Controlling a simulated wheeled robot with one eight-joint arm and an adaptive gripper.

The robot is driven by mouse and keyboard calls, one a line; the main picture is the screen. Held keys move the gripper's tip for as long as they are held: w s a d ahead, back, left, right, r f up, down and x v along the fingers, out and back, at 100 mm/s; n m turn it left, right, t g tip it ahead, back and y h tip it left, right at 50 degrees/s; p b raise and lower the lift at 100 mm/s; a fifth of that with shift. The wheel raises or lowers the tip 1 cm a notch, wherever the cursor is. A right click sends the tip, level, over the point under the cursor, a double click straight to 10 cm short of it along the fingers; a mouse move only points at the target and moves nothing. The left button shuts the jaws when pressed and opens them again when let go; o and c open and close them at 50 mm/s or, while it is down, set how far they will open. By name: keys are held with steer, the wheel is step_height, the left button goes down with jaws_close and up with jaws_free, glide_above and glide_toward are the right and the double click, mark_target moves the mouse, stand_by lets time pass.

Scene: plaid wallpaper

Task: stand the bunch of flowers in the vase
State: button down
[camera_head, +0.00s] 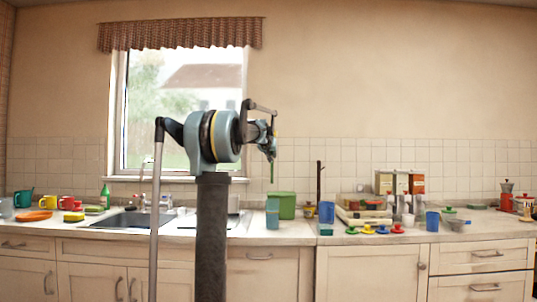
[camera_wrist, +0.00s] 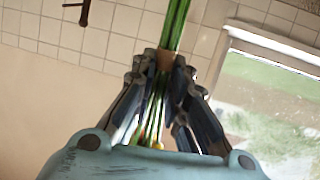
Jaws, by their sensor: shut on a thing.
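My gripper (camera_head: 270,146) is raised above the counter in the head view. In the wrist view its fingers (camera_wrist: 164,66) are shut around the bunch of flowers, whose green stems (camera_wrist: 177,25) stick out past the fingertips. A brown band shows between the fingers, and small red, orange and yellow spots show near the palm. In the head view the stems (camera_head: 271,173) hang down below my gripper. A teal tumbler-shaped vessel (camera_head: 272,214) stands upright on the counter below the stems, apart from them; I cannot tell for sure that it is the vase.
A green box (camera_head: 288,200) and a blue cup (camera_head: 326,212) stand right of the teal vessel. The sink (camera_head: 128,222) lies left, with mugs beyond it. The window (camera_head: 180,120) is behind my arm.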

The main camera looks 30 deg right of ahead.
mark_target(272, 166)
steer(key=shift+s+f, duration=0.1)
steer(key=shift+f, duration=1.25)
steer(key=shift+f, duration=0.65)
steer(key=shift+f, duration=0.2)
steer(key=shift+f, duration=1.3)
step_height(272, 166, down, 13)
steer(key=shift+s+a, duration=0.25)
steer(key=shift+s, duration=0.2)
steer(key=c, duration=1.5)
jaws_free()
